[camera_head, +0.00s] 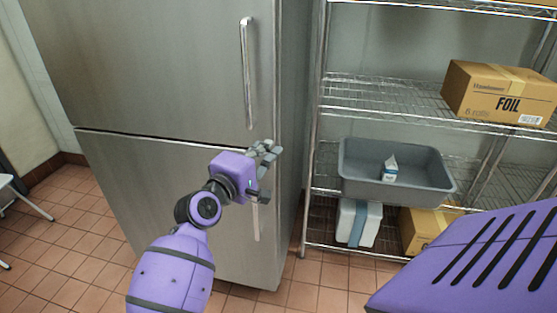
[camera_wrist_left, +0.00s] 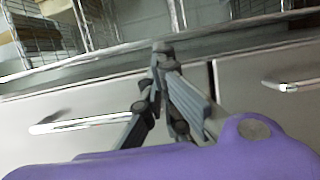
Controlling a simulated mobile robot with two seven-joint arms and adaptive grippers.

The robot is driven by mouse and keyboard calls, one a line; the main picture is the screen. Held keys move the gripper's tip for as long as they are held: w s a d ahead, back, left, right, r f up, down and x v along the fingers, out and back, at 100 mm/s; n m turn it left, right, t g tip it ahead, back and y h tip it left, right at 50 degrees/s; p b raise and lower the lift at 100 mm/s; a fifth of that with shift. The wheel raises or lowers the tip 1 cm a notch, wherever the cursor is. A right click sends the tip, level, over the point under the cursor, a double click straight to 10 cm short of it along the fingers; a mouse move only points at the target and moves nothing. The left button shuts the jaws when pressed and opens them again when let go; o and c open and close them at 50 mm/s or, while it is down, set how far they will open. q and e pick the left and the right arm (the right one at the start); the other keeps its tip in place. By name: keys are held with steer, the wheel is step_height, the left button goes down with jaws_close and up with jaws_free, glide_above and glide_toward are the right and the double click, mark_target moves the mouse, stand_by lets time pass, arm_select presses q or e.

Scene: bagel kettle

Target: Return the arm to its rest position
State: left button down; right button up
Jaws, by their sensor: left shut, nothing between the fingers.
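My left arm comes in from the bottom in the head view. Its gripper (camera_head: 268,150) is in front of the steel fridge (camera_head: 170,70), near the door seam and between the upper handle (camera_head: 246,75) and the lower handle (camera_head: 256,220). In the left wrist view the gripper fingers (camera_wrist_left: 160,48) come together at the tips, shut with nothing held. Both fridge doors look shut. My right gripper is not in view.
A wire shelf rack (camera_head: 345,90) stands right of the fridge. It bears a foil box (camera_head: 497,92) and a grey bin (camera_head: 362,172) with a small carton (camera_head: 390,171) in it. A white container (camera_head: 350,222) is below. Tiled floor (camera_head: 70,225) is clear at left, beside white chair legs (camera_head: 30,200).

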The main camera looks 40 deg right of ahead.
arm_select(q)
steer(key=s, duration=0.6)
steer(key=shift+a+f+p, duration=0.15)
steer(key=shift+f+p, duration=0.1)
steer(key=shift+p, duration=0.15)
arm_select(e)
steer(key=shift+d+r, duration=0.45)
